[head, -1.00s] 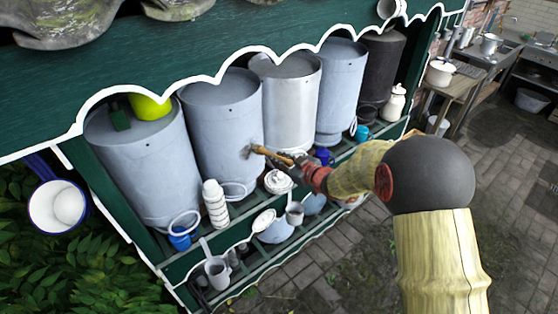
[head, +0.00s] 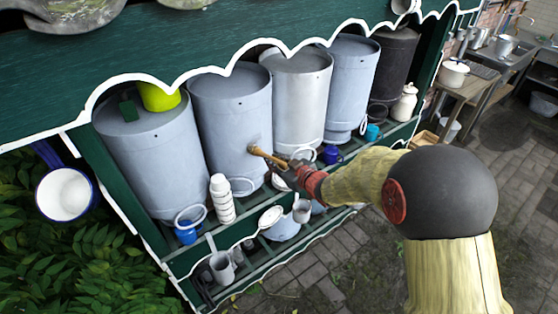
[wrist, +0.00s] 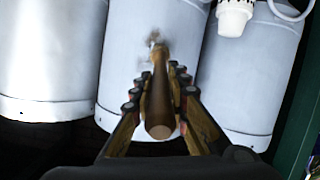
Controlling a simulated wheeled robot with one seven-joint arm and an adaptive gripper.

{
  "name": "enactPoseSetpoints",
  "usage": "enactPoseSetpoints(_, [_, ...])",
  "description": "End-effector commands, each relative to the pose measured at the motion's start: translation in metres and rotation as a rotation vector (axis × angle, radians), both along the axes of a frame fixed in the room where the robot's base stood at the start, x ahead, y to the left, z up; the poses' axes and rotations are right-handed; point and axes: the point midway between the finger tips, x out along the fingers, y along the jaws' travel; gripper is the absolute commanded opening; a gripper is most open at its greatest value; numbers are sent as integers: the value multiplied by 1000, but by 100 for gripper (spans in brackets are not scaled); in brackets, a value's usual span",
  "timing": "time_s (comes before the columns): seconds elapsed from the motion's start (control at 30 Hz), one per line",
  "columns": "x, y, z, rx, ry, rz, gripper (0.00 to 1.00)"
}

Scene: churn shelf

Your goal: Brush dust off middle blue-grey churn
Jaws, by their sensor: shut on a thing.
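The middle blue-grey churn (head: 232,110) stands second from the left on the shelf; its side fills the middle of the wrist view (wrist: 118,75). A brownish-grey dust patch (head: 254,141) marks its front, and shows in the wrist view (wrist: 153,40). My gripper (head: 298,172) is shut on the wooden handle of a brush (head: 266,155). The brush (wrist: 159,105) points at the churn, its head at the dust patch. Its bristles are too small to make out, and I cannot tell whether they touch.
Another blue-grey churn (head: 150,160) with a yellow-green bowl (head: 158,97) stands left. A paler churn (head: 298,105), a blue-grey churn (head: 350,85) and a dark churn (head: 395,65) stand right.

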Motion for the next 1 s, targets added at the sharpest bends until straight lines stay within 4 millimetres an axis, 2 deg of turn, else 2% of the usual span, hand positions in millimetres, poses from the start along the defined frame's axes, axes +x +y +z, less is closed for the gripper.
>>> enactPoseSetpoints(0.2, [-10,14,-1,0,-1,1,0])
enactPoseSetpoints(0.37, [-12,15,2,0,0,-1,0])
enactPoseSetpoints(0.6, [-11,16,15,0,0,-1,0])
enactPoseSetpoints(0.77, [-9,13,15,0,1,-1,0])
enactPoseSetpoints(1.0, [2,-2,16,0,1,-2,0])
